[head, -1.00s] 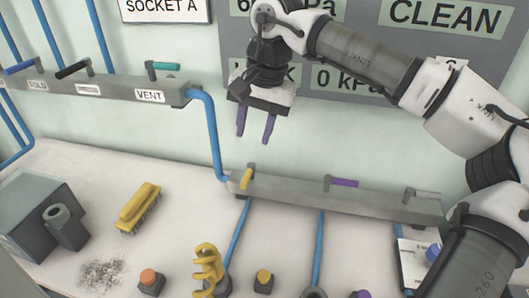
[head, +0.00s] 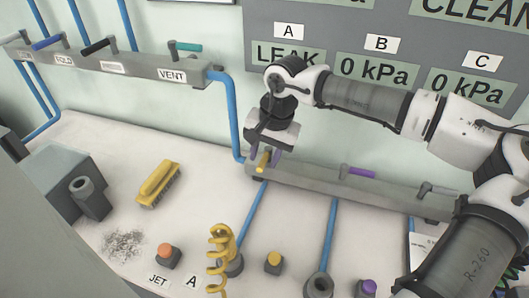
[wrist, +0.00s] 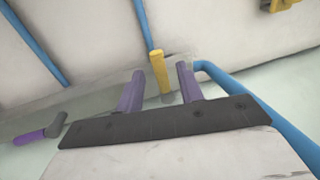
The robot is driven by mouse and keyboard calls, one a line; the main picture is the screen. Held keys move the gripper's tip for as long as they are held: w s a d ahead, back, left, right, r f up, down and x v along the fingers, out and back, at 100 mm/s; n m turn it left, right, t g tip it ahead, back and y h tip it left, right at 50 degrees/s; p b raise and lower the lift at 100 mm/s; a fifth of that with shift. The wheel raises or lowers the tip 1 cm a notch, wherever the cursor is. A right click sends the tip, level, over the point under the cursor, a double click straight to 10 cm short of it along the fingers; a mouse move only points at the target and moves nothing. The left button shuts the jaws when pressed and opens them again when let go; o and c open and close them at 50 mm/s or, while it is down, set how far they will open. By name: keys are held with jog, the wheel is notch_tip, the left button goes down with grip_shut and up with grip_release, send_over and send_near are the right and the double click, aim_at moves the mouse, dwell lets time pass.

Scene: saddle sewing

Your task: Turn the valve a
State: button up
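A valve with a yellow handle (head: 263,161) sits at the left end of the lower grey pipe block (head: 310,184); I take it as valve a, though no letter shows on it. My gripper (head: 264,154) is right above it, pointing down. In the wrist view the yellow handle (wrist: 158,68) shows between my two purple fingers, with a gap on each side. The fingers are open and hold nothing. Their tips are partly hidden in the head view. On the wall panel, display A (head: 286,54) reads LEAK.
A purple-handled valve (head: 357,172) and another valve (head: 425,190) stand further right on the block. The upper pipe block (head: 120,66) with several valves is at left. A yellow brush (head: 158,184), yellow coil (head: 220,245) and coloured buttons are on the bench.

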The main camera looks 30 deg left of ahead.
jog(key=shift+f, duration=0.35)
grip_shut()
